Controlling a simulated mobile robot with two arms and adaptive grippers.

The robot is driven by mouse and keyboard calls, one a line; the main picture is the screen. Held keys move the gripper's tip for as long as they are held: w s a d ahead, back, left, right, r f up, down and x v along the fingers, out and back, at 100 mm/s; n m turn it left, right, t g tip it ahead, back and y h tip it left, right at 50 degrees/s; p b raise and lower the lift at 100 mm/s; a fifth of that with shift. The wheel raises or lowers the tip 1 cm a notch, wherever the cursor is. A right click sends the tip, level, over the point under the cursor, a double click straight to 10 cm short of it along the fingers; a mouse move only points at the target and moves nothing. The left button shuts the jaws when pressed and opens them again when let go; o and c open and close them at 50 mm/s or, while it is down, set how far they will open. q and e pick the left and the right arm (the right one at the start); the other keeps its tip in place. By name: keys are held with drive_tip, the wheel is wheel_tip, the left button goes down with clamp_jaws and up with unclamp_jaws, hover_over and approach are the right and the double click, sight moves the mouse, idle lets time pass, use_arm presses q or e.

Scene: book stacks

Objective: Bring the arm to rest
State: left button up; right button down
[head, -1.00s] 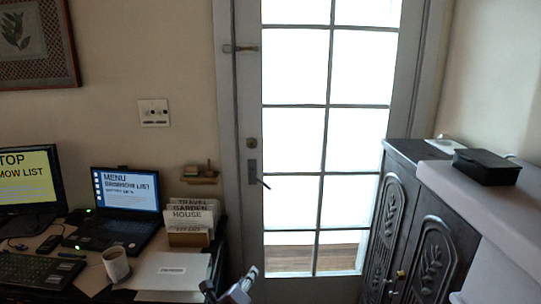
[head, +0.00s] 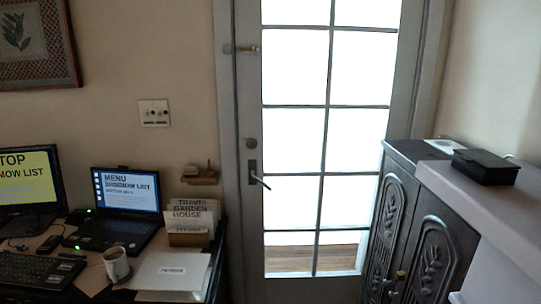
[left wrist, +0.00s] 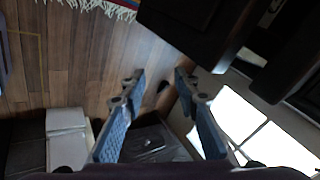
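My left gripper (left wrist: 159,82) shows in the left wrist view, its two blue-padded fingers apart with nothing held between them. Wooden floor (left wrist: 75,60) lies beyond the fingers. Neither of my grippers shows in the head view, and my right gripper is in no view.
In the head view, a desk at the left holds a monitor (head: 28,182), a laptop (head: 125,200), a mug (head: 116,266) and a box of books (head: 190,238). A glazed door (head: 294,150) stands in the middle. A dark carved cabinet (head: 425,235) is at the right.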

use_arm(q)
drive_tip(key=s+a+f+n+g, duration=0.1)
drive_tip(key=s+f, duration=0.4)
drive_tip(key=s, duration=0.8)
drive_tip(key=s+a+f+n+g, duration=0.1)
drive_tip(key=s+f+n+g, duration=0.2)
drive_tip(key=s, duration=1)
drive_tip(key=s+a+f+n+g, duration=0.2)
drive_tip(key=s+f+n, duration=0.4)
drive_tip(key=s, duration=0.7)
drive_tip(key=shift+s+f+n+y, duration=0.2)
drive_tip(key=shift+f+n+y, duration=0.1)
drive_tip(key=shift+f, duration=0.05)
drive_tip(key=shift+d, duration=0.1)
drive_tip(key=shift+c, duration=0.4)
